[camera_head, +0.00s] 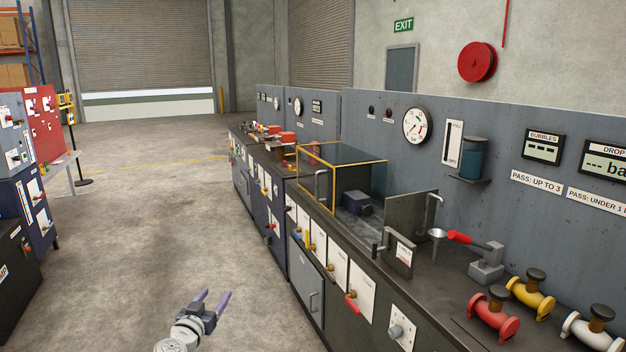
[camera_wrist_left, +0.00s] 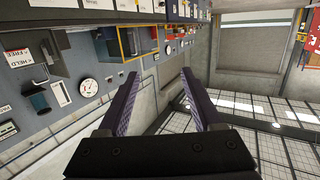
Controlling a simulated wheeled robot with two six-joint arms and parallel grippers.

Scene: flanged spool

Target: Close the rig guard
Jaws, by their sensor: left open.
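The rig guard (camera_head: 334,192), a yellow-edged frame with see-through dark panels, stands on the bench in the head view. A grey handle bar shows on its near side. A dark blue-grey block (camera_head: 357,203) sits beside the frame. I cannot tell exactly how far the guard stands open. The yellow frame also shows small at the top of the left wrist view (camera_wrist_left: 125,42). My left gripper (camera_head: 213,295) is open and empty, over the floor left of the bench and well apart from the guard. Its purple fingers are spread in the left wrist view (camera_wrist_left: 160,75). My right gripper is not in view.
The long bench carries an upright dark plate (camera_head: 409,213), a red-handled lever (camera_head: 462,238), and red (camera_head: 493,314) and yellow (camera_head: 531,296) flanged spools. Levers and a red handle stick out of its front. The floor (camera_head: 150,230) left of the bench is clear. Cabinets stand at far left.

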